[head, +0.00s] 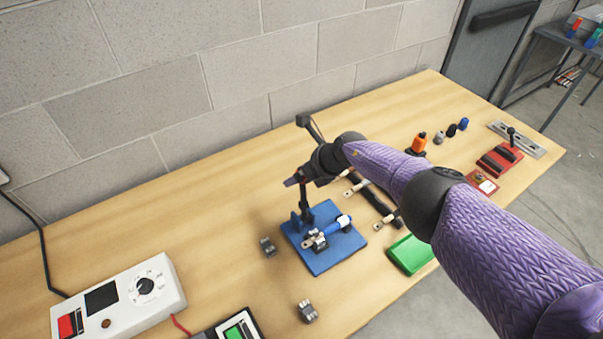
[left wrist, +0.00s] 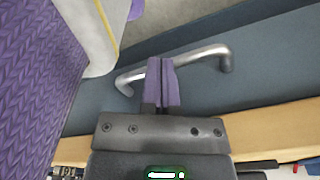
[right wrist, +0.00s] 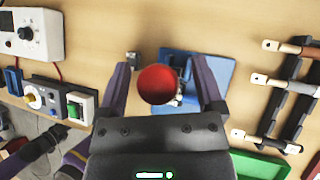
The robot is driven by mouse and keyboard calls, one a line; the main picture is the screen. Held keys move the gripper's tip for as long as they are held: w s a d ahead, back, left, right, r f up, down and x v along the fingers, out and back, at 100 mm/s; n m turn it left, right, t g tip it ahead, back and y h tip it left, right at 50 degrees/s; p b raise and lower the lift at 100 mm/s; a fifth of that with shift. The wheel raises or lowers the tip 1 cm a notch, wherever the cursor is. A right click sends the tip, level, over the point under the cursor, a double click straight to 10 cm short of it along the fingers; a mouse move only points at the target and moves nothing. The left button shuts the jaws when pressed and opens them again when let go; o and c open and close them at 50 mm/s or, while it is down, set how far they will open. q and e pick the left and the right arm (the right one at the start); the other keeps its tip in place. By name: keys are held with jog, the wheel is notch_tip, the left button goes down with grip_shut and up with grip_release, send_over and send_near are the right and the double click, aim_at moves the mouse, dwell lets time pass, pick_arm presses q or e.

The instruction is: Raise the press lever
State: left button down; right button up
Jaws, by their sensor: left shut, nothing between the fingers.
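The press has a blue base (head: 318,262) on the bench, with a dark upright (head: 306,205) at its back left. A blue-handled part with a metal lug (head: 335,228) lies across the base. In the right wrist view a round red knob (right wrist: 157,85) shows between the fingers of my right gripper (right wrist: 162,72), with the blue base beyond it. The fingers are apart, with gaps on both sides of the knob. In the head view this gripper (head: 293,182) is above the press, partly hiding the lever. My left gripper (left wrist: 162,80) is shut and empty in front of a metal handle (left wrist: 205,56).
A white meter (head: 120,300) stands at left. A dark rack with lugs (head: 378,205) and a green tray (head: 408,256) are to the right. The block wall (head: 150,100) runs behind the bench.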

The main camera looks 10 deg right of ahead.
jog(key=shift+s+r, duration=0.1)
jog(key=shift+r, duration=0.05)
jog(key=p+v, duration=0.8)
jog(key=v, duration=0.1)
jog(key=shift+s+d+r+p, duration=0.2)
jog(key=shift+p, duration=0.2)
